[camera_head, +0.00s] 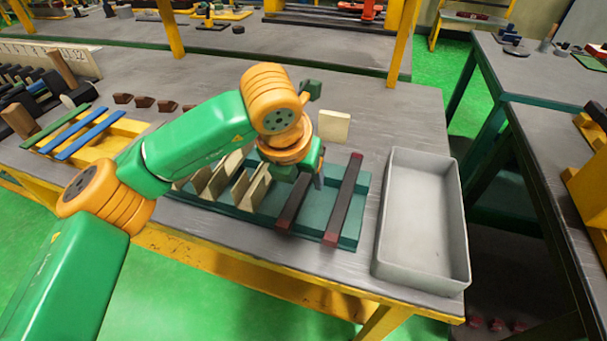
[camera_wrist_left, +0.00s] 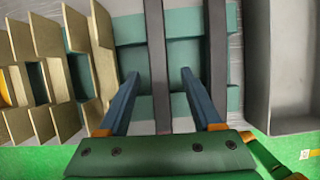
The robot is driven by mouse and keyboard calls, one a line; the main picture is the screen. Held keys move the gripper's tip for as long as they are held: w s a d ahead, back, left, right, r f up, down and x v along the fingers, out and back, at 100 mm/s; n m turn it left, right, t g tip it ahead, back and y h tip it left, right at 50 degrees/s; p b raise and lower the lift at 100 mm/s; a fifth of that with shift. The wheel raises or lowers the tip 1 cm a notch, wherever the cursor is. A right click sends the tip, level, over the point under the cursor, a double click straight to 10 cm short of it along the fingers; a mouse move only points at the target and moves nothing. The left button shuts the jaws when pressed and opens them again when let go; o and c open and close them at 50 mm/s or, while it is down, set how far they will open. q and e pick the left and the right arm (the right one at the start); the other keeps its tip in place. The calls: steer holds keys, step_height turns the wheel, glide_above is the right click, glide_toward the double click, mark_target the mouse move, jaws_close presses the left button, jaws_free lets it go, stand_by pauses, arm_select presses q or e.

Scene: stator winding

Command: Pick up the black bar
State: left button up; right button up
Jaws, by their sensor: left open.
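Two black bars with dark red ends lie across a teal tray (camera_head: 350,238). The left black bar (camera_head: 290,207) is partly hidden by my left gripper (camera_head: 307,180), and the right black bar (camera_head: 343,200) shows in full. In the left wrist view the left bar (camera_wrist_left: 157,45) runs between the two fingers of my left gripper (camera_wrist_left: 161,73). The right bar (camera_wrist_left: 217,50) passes just outside the right finger. The left gripper is open and empty, above the left bar; any contact with it cannot be made out. My right gripper is out of view.
Several upright tan plates (camera_head: 215,182) stand at the tray's left, with another tan plate (camera_head: 333,126) behind it. A grey empty bin (camera_head: 455,235) stands close to the right. Blue and green strips (camera_head: 88,134) lie on a yellow rack at left. The table behind the bin is clear.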

arm_select(q)
steer(key=shift+x, duration=1.05)
steer(key=shift+r, duration=0.15)
jaws_close()
stand_by(0.3)
